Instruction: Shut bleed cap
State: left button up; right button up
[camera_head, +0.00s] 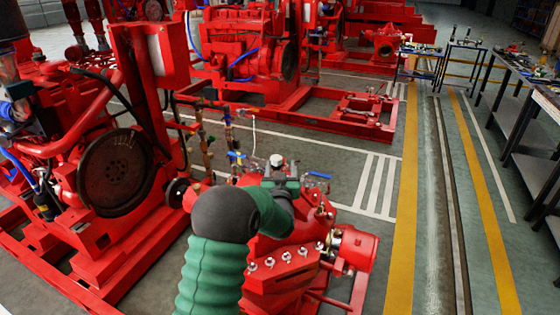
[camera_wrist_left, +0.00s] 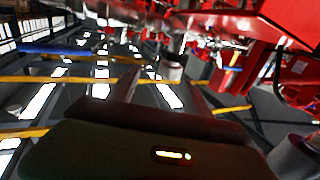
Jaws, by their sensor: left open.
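A small pale grey cap (camera_head: 277,160), which I take to be the bleed cap, stands on top of the red pump (camera_head: 300,232). In the left wrist view a grey round cap (camera_wrist_left: 173,68) shows ahead of my gripper's dark body. My left gripper (camera_head: 281,183) is open, just on the near side of the cap, at the end of my green-sleeved arm. The arm hides part of the pump. I cannot tell whether the fingers touch the cap. My right gripper is in neither view.
A blue-handled valve (camera_head: 318,175) sits right of the cap. Another blue-handled valve (camera_head: 236,156) and thin upright pipes stand left of it. A large red engine (camera_head: 120,170) fills the left. Clear floor with yellow lines (camera_head: 404,200) lies to the right, before workbenches (camera_head: 520,100).

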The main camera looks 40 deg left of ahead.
aim_at(277, 164)
pick_arm(q)
jog(key=w+a, duration=0.2)
jog(key=a, duration=0.1)
jog(key=w+a+f, duration=0.1)
jog(key=shift+a+f, duration=0.1)
jog(key=shift+a, duration=0.65)
jog(key=shift+s, duration=0.1)
jog(key=shift+d, duration=0.2)
jog(key=shift+w+d+r, duration=0.2)
jog(key=shift+d, duration=0.3)
jog(key=c, duration=0.4)
jog(key=shift+c, duration=1.2)
jog(key=shift+s+a, duration=0.15)
jog(key=shift+a, duration=0.1)
grip_shut()
jog(key=shift+d, duration=0.1)
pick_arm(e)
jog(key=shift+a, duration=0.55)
